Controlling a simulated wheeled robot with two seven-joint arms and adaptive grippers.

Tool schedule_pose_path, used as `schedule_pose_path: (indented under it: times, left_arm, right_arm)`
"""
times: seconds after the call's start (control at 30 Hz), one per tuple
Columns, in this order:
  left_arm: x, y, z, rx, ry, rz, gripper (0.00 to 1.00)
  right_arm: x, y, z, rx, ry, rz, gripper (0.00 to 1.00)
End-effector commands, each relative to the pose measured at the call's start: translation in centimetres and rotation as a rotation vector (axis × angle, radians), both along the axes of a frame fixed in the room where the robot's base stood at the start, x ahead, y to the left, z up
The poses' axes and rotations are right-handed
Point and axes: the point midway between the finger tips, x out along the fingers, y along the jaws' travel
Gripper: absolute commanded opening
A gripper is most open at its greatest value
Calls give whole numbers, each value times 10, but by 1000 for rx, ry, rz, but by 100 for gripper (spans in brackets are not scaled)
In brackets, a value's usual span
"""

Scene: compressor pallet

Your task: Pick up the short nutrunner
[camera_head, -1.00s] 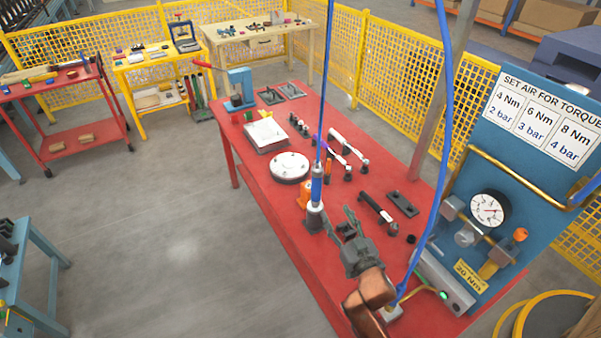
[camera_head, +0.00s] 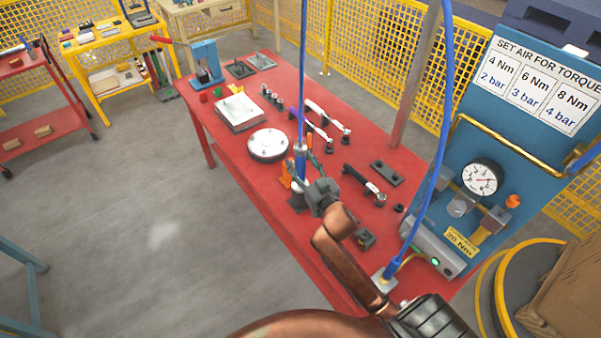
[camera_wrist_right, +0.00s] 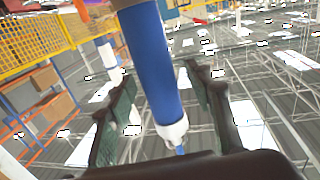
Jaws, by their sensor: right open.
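A blue upright nutrunner (camera_head: 300,167) with a pale upper collar stands at the left edge of the red table, in line with a blue hose that comes down from above. Its foot is in a dark and grey holder (camera_head: 297,201). My right gripper (camera_head: 307,172) is at its body. In the right wrist view the blue body (camera_wrist_right: 152,62), with a white end, passes between the two fingers of my right gripper (camera_wrist_right: 158,78). They are open, with a visible gap on each side. My left gripper is not in view.
The red table (camera_head: 235,150) also holds a white round cover (camera_head: 268,145), a black-handled tool (camera_head: 363,180), white-handled tools (camera_head: 325,119) and an orange part (camera_head: 286,176). A blue panel with a gauge (camera_head: 481,178) and a second hanging hose (camera_head: 441,130) stand at right.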

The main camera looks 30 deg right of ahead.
Motion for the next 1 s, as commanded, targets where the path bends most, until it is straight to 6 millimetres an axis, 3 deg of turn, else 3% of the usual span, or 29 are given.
schedule_pose_path:
  times: [0.3,1.0]
  left_arm:
    - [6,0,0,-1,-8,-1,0]
    - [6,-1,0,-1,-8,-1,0]
  right_arm:
    - [5,-1,0,1,0,-1,46]
    - [5,-2,0,1,0,-2,0]
